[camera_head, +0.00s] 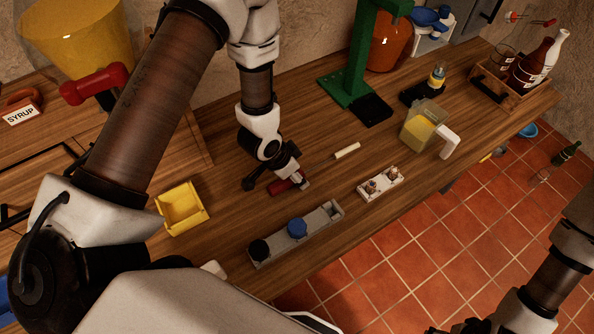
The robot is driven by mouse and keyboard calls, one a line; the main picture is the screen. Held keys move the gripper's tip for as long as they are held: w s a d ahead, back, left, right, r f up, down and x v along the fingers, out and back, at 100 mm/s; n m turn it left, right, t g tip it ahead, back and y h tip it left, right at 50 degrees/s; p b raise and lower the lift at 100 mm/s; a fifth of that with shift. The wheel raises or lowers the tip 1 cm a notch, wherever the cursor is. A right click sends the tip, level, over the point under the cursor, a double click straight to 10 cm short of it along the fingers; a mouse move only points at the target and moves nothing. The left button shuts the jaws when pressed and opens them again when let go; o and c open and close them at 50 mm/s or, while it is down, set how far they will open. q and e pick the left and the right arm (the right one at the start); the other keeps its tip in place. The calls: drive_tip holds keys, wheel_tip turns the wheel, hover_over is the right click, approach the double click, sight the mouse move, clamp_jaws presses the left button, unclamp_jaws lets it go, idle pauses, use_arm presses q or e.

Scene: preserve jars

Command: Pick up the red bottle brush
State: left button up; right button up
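The red bottle brush lies on the wooden worktop, with its red handle (281,187) at the left and a pale bristle head (347,151) to the right. My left gripper (276,184) is right over the handle, and its fingers are spread apart. The gripper partly covers the handle, and I cannot tell whether the fingers touch it. My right arm comes in at the lower right over the tiled floor. Only a dark part of its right gripper (474,325) shows at the bottom edge, away from the brush.
A grey tray (273,240) with a blue and a black round piece lies in front of the brush. A yellow bin (182,208) stands left, a white block (381,183) right. A green stand (352,75) and a jug with yellow contents (420,127) stand further back.

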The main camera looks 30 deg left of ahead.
use_arm(q)
drive_tip(key=shift+s+d+r, duration=0.15)
drive_tip(key=shift+c, duration=0.4)
drive_tip(key=shift+s+r, duration=0.1)
drive_tip(key=shift+s, duration=0.05)
clamp_jaws()
drive_tip(key=shift+r, duration=0.2)
wheel_tip(320, 180, up, 9)
drive_tip(key=b, duration=0.1)
drive_tip(key=shift+r, duration=0.2)
